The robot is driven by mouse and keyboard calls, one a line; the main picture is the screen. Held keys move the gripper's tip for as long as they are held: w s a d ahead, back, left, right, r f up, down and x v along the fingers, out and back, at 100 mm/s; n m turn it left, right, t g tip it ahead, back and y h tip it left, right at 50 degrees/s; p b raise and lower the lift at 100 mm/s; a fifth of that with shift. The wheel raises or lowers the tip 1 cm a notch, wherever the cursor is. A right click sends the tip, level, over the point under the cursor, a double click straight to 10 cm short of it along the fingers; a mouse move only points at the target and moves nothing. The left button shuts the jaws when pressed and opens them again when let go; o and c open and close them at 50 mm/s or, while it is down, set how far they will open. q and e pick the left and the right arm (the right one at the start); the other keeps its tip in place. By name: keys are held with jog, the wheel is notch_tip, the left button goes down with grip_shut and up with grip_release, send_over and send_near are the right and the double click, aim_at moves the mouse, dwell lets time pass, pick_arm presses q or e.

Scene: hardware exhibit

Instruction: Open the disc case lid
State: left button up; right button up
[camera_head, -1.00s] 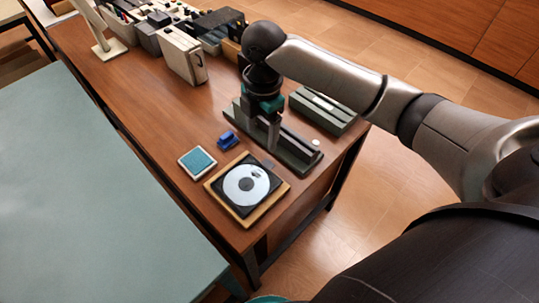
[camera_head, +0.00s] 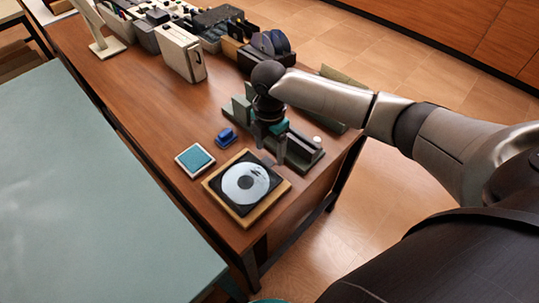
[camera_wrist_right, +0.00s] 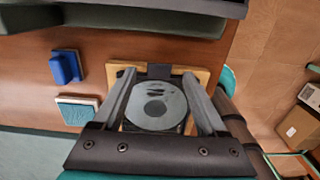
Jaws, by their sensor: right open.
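The disc case (camera_head: 268,203) is a flat black square on a light wooden board (camera_head: 236,218) near the table's front corner. A grey-white disc (camera_head: 246,182) shows in it; a clear lid cannot be made out for sure. A small dark tab (camera_head: 267,160) stands at the case's far edge, and also shows in the right wrist view (camera_wrist_right: 159,71). My right gripper (camera_head: 268,150) is open and empty, above and just behind the case. In the right wrist view its fingers (camera_wrist_right: 159,76) frame the disc and tab. My left gripper is out of view.
A blue block (camera_head: 226,137) and a teal-topped square tile (camera_head: 195,159) lie left of the case. A dark green slotted rail (camera_head: 304,149) lies behind and right of it, close to my right gripper. Boxes and racks crowd the far end. The table's left middle is clear.

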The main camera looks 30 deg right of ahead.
jog(key=shift+f, duration=1.1)
grip_shut()
dwell(0.7)
